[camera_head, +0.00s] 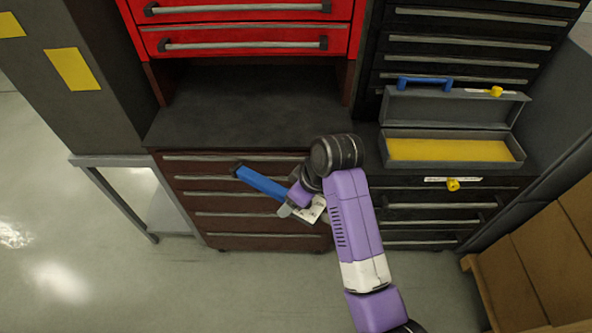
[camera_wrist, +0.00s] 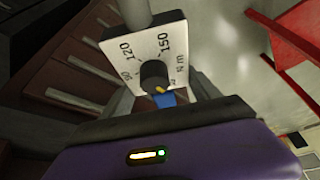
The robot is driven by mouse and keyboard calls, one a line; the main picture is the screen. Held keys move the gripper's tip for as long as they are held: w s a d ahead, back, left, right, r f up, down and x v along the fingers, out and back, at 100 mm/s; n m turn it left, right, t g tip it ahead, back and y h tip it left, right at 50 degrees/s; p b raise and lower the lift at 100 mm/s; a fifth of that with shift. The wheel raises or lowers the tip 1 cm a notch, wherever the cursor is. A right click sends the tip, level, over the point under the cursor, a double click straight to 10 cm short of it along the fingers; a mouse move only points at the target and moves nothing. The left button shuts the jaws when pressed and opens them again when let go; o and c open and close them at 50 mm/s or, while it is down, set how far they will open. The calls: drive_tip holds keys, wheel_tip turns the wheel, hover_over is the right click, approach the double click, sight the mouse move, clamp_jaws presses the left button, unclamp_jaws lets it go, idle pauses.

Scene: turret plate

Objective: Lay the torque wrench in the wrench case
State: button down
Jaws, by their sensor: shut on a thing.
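The torque wrench (camera_head: 262,183) has a blue handle and a white dial plate. My gripper (camera_head: 294,203) is shut on it and holds it in front of the brown drawers, its blue end pointing up and left. In the wrist view the dial plate (camera_wrist: 118,50) with a black knob and a grey shaft fills the upper middle; my gripper's fingers are mostly hidden behind it. The wrench case (camera_head: 390,133) is a grey box to the right, apart from the wrench. Its lid (camera_head: 440,108) stands open and the yellow lining (camera_head: 450,149) shows, with nothing on it.
The case stands on a black drawer cabinet (camera_head: 425,212). A dark bare worktop (camera_head: 245,105) lies left of it, under red drawers (camera_head: 245,38). A grey metal stand (camera_head: 110,160) is at the left. Cardboard boxes (camera_head: 545,250) stand at the lower right. Floor at the lower left is clear.

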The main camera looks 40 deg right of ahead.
drive_tip(key=s+a+f+m+h, duration=0.1)
drive_tip(key=s+a+f+m, duration=0.3)
drive_tip(key=s+a+f, duration=0.1)
drive_tip(key=shift+s+f+h, duration=0.3)
drive_tip(key=shift+s+f, duration=0.2)
drive_tip(key=shift+w+a, duration=0.1)
idle(0.3)
